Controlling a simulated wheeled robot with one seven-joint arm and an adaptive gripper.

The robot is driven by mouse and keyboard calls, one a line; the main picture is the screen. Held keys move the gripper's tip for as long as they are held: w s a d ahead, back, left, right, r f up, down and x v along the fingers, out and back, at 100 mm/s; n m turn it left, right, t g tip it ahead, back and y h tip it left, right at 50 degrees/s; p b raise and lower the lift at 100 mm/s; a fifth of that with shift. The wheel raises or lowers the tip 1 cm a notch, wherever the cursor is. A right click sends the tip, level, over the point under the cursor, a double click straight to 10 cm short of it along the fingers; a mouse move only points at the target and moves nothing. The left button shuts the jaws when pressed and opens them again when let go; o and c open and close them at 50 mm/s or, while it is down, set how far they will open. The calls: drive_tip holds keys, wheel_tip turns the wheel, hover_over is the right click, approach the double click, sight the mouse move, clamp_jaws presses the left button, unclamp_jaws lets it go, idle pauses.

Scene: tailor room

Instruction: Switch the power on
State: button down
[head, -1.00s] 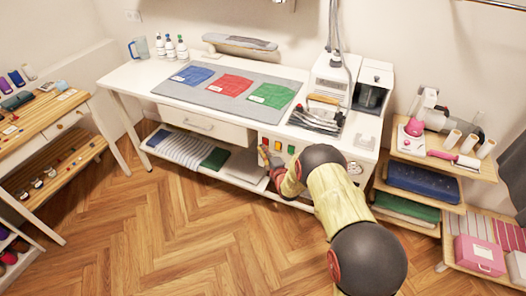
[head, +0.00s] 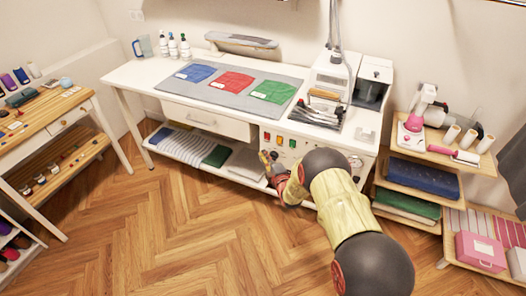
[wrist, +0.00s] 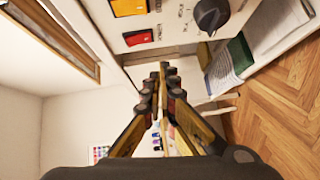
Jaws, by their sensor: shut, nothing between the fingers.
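A white control panel (head: 307,141) is set in the front of the work table below its top. It has red (head: 267,135), orange (head: 279,138) and green (head: 292,143) switches in the head view. The wrist view shows an orange switch (wrist: 128,7), a red switch (wrist: 137,37) and a black knob (wrist: 211,14) along the top. My gripper (head: 266,156) is just below the red switch in the head picture, and the wrist view shows its fingers (wrist: 163,67) shut and empty. No contact with the panel is visible. I cannot tell which switch is the power.
The white work table (head: 135,76) carries an ironing station (head: 330,75) and cloths on a grey mat (head: 211,91). A lower shelf with folded fabric (head: 187,146) lies left of my gripper. Wooden shelves (head: 418,160) stand at right. The floor (head: 170,220) in front is clear.

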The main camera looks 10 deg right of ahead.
drive_tip(key=s+p, duration=0.1)
drive_tip(key=s, duration=0.6)
drive_tip(key=shift+d+f, duration=0.2)
drive_tip(key=shift+d, duration=0.25)
drive_tip(key=shift+w, duration=0.1)
